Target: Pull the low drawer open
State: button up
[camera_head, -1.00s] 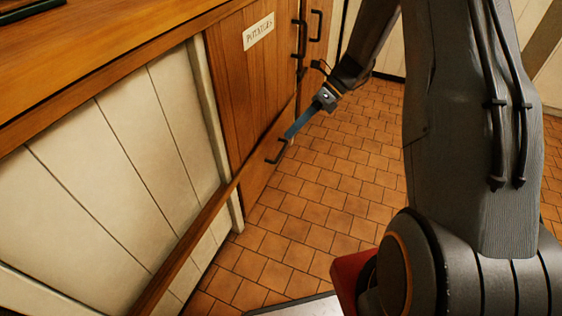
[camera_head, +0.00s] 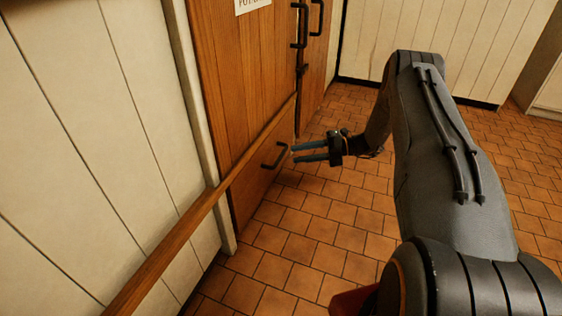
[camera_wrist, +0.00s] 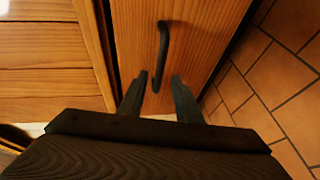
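The low drawer (camera_head: 254,188) is a wooden front at the foot of the cabinet, beneath a wooden rail, and it looks shut. Its dark bar handle (camera_head: 276,156) stands out from the front. The handle also shows in the wrist view (camera_wrist: 161,52), upright there, just beyond the fingertips. My gripper (camera_head: 293,154) is open, its two blue-grey fingers pointing at the handle from the right. In the wrist view my gripper (camera_wrist: 158,78) has its fingers apart, one to each side of the handle's near end. Whether they touch it I cannot tell.
Tall wooden doors (camera_head: 245,85) with dark handles and a label stand above the drawer. A wooden rail (camera_head: 170,250) runs along the white panelled wall at left. The tiled floor (camera_head: 330,215) in front of the drawer is clear.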

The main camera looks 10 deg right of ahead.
aim_at(281, 155)
jog(key=b+x, duration=0.2)
jog(key=x, duration=0.5)
jog(key=shift+a, duration=0.15)
grip_shut()
